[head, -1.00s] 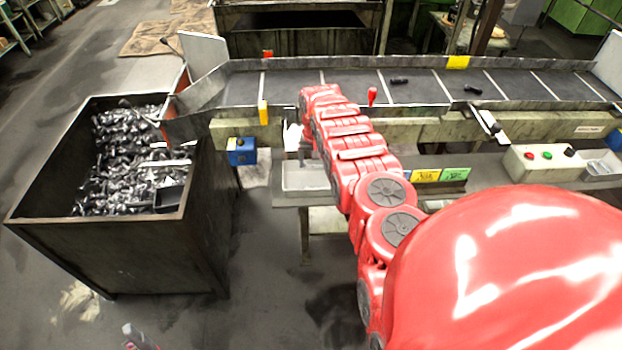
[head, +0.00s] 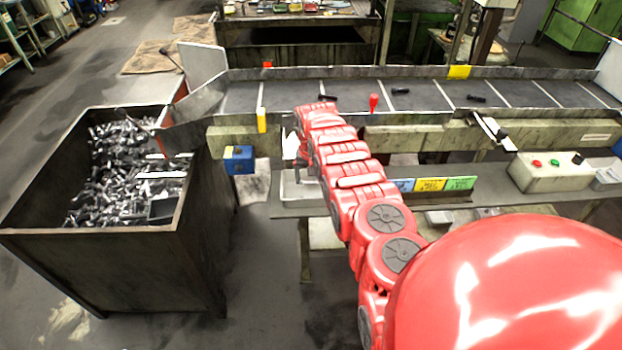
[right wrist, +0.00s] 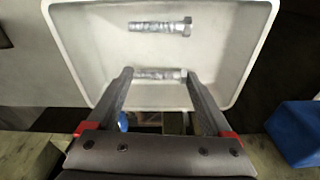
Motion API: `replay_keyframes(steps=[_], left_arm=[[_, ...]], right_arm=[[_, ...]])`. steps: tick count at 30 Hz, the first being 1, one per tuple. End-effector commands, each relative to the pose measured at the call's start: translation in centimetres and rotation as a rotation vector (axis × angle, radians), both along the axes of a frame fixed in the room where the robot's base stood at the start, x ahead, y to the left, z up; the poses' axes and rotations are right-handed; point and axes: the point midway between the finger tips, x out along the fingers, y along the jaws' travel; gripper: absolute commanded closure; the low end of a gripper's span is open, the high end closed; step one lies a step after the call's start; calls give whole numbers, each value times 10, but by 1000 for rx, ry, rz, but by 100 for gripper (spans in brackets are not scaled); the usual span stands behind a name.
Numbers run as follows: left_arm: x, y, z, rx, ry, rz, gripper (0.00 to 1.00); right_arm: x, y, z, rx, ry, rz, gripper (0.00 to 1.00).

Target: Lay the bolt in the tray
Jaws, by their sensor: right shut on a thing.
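The tray (right wrist: 225,45) is pale and shallow and fills the upper part of the right wrist view. In the head view the tray (head: 288,191) is partly hidden behind my right arm. One silver bolt (right wrist: 160,27) lies in its far part, head to the right. My right gripper (right wrist: 159,76) is shut on a second bolt (right wrist: 158,73), which is held level across the fingertips over the tray's near part, head to the right. I cannot tell whether this bolt touches the tray floor. In the head view my right fingertips are hardly visible. My left gripper is not in view.
A conveyor (head: 355,92) with several dark bolts runs behind the tray. A large bin (head: 110,250) full of bolts stands at left. A blue box (head: 239,160) is left of the tray; a button box (head: 551,171) is at right.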

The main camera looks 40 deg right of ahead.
Motion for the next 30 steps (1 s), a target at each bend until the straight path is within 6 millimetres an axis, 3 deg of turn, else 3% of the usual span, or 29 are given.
replay_keyframes(steps=[9, 10, 12, 20, 24, 26, 30], left_arm=[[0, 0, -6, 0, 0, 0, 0], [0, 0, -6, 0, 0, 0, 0], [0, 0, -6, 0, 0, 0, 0], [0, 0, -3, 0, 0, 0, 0], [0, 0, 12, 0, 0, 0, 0], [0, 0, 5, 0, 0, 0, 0], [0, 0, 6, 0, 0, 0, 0]], right_arm=[[0, 0, -7, 0, 0, 0, 82], [0, 0, -7, 0, 0, 0, 10], [0, 0, -7, 0, 0, 0, 0], [0, 0, -4, 0, 0, 0, 0], [-1, 0, 13, 0, 1, 0, 0], [0, 1, 11, 2, 2, 1, 0], [-1, 2, 26, 3, 1, 2, 0]])
